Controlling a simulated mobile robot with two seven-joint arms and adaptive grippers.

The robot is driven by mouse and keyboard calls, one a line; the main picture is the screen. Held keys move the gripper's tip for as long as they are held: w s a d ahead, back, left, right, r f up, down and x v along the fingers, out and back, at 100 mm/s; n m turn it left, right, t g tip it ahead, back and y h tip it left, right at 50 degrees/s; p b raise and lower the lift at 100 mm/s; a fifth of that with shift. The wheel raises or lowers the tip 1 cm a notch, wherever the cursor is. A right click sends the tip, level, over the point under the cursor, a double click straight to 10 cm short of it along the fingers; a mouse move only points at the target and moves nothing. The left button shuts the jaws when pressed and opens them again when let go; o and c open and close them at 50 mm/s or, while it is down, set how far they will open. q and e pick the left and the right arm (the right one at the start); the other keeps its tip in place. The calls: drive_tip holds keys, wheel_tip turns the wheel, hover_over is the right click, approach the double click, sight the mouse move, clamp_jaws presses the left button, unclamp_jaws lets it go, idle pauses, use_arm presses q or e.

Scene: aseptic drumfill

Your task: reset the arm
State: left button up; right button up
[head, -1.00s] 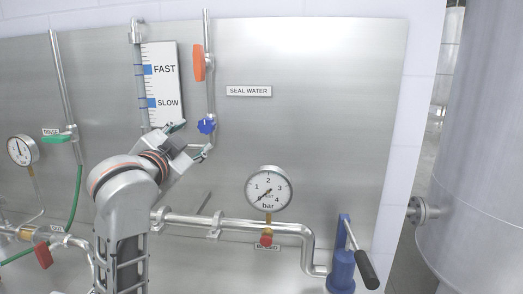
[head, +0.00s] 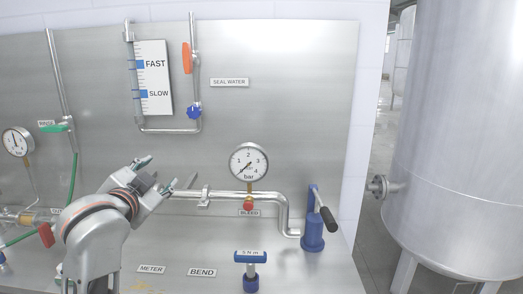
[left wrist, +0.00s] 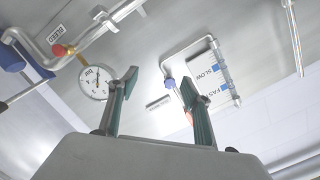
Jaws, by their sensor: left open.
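My left arm comes in at the lower left of the head view. Its gripper (head: 158,174) is open and empty, in front of the steel panel (head: 300,100) and left of the pressure gauge (head: 249,162). In the left wrist view the two fingers (left wrist: 160,110) stand apart with nothing between them. Behind them that view shows the gauge (left wrist: 96,82) and the flow scale (left wrist: 209,72). My right gripper is not in view.
A horizontal pipe (head: 235,195) runs close behind the gripper. A blue valve with a black-handled lever (head: 314,222) and a blue T-handle (head: 250,257) stand to the right. An orange handle (head: 187,58) is above. A large steel tank (head: 455,140) fills the far right.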

use_arm(q)
drive_tip(key=s+a+f+g+y, duration=0.1)
drive_tip(key=s+a+f, duration=0.1)
drive_tip(key=s+f, duration=0.35)
drive_tip(key=s+a+f+n+g, duration=0.1)
drive_tip(key=s+a+f+g, duration=0.1)
drive_tip(key=f, duration=0.7)
drive_tip(key=s+a+f+g+y, duration=0.1)
drive_tip(key=s+a+f, duration=0.15)
drive_tip(key=f, duration=0.55)
drive_tip(key=s+a+f+g+y, duration=0.1)
drive_tip(key=s+a+f+g, duration=0.15)
drive_tip(key=s+f, duration=0.7)
drive_tip(key=s+a+f+g+y, duration=0.1)
drive_tip(key=s+a+f+g, duration=0.15)
drive_tip(key=s+f, duration=0.65)
drive_tip(key=s+d+f+n+t+h, duration=0.2)
drive_tip(key=d+f+h, duration=0.4)
drive_tip(key=d+f, duration=0.7)
drive_tip(key=shift+s+d+f+n+t+h, duration=0.2)
drive_tip(key=shift+s+d+n+t+h, duration=0.1)
drive_tip(key=shift+s+d+n+t, duration=0.25)
drive_tip(key=shift+w, duration=0.2)
